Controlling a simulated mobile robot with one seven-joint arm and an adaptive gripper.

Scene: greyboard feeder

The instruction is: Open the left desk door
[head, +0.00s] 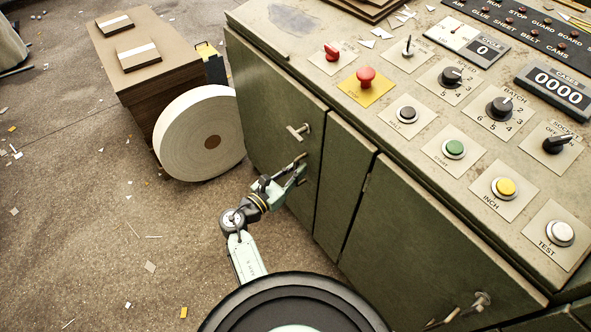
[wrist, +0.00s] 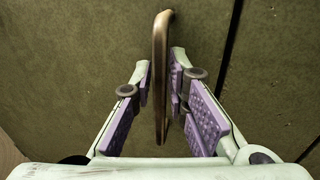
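The left desk door (head: 262,98) is a dark green panel on the left of the desk front. It looks shut, flush with the front. Its bar handle (wrist: 160,70) runs upright between my fingers in the wrist view; in the head view it is partly hidden by my gripper. A small T-shaped metal latch (head: 298,131) sits on the door above the handle. My gripper (head: 296,174) is at the door's right side. In the wrist view my gripper (wrist: 161,82) is open, with one purple-padded finger on each side of the bar. The bar is closer to the right finger.
A white roll (head: 180,135) and a brown board stack (head: 140,60) stand on the floor left of the door. A narrow green panel (head: 343,185) and a right door (head: 415,240) lie to the right. The control panel (head: 420,110) is above. Floor at lower left holds only scraps.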

